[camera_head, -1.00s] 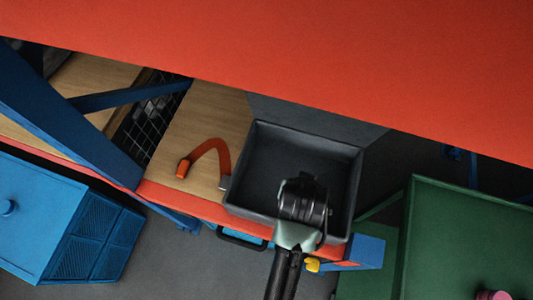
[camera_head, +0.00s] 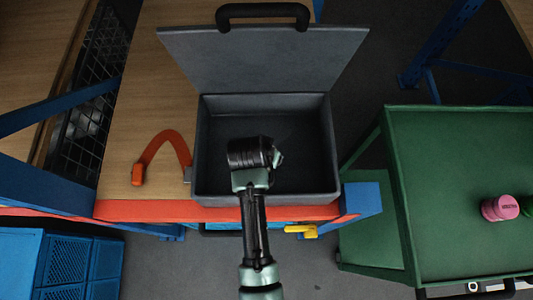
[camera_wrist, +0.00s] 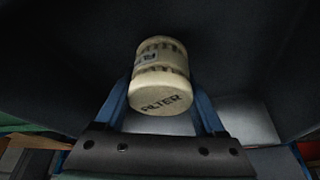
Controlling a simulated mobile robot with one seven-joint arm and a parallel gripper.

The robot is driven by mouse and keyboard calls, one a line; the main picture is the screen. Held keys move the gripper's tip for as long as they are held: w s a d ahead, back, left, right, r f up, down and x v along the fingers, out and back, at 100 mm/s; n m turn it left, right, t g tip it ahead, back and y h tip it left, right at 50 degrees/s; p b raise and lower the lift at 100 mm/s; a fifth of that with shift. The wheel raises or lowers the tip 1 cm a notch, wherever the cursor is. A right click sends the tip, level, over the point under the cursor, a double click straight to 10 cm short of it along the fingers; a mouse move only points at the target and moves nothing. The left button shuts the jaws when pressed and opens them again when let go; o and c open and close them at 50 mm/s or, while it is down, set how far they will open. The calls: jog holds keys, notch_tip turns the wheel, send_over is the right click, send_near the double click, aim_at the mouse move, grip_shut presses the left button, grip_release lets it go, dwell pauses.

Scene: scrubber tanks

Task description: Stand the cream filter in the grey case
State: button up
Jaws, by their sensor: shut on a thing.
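The grey case (camera_head: 333,150) stands open on the table, its lid (camera_head: 265,60) raised at the back with a dark handle. My gripper (camera_head: 262,190) is over the case interior, seen from above; its fingers are hidden in the head view. In the wrist view, my gripper (camera_wrist: 160,92) has blue fingers on both sides of the cream filter (camera_wrist: 160,72), shut on it. The filter is a ribbed cylinder with its printed end face towards the camera. Dark case walls surround it. I cannot tell whether it touches the case floor. The filter is hidden in the head view.
An orange strap (camera_head: 165,145) lies on the wooden table left of the case. A green cart (camera_head: 440,190) stands right, with a pink can (camera_head: 499,208) on it. Blue crates (camera_head: 70,260) are at lower left. Blue posts frame the table.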

jog(key=shift+f, duration=1.05)
jog(key=shift+f, duration=0.15)
jog(key=o, duration=1.3)
jog(key=v, duration=1.2)
jog(key=shift+r+p, duration=0.2)
jog(key=shift+p, duration=0.15)
